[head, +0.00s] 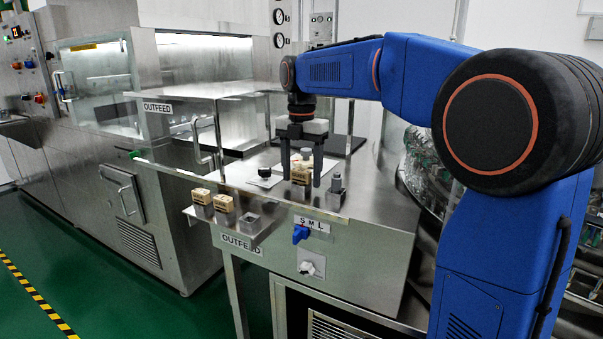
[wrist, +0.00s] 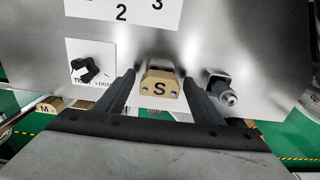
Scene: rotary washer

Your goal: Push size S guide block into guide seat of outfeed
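The tan size S guide block (head: 300,174) stands on the steel outfeed top, and its S face shows in the wrist view (wrist: 160,84). My gripper (head: 302,182) points down with its two dark fingers on either side of the block. In the wrist view my gripper (wrist: 159,88) shows gaps between both fingers and the block, so it is open around it. The guide seat is not clearly visible; I cannot tell how far the block sits in it.
A black knob (head: 264,172) on a white TIGHT/LOOSE plate is left of the block. A grey cylindrical fitting (head: 337,184) stands close to the right finger. Two tan blocks (head: 201,196) (head: 224,203) and an empty metal holder (head: 248,223) are on the front ledge.

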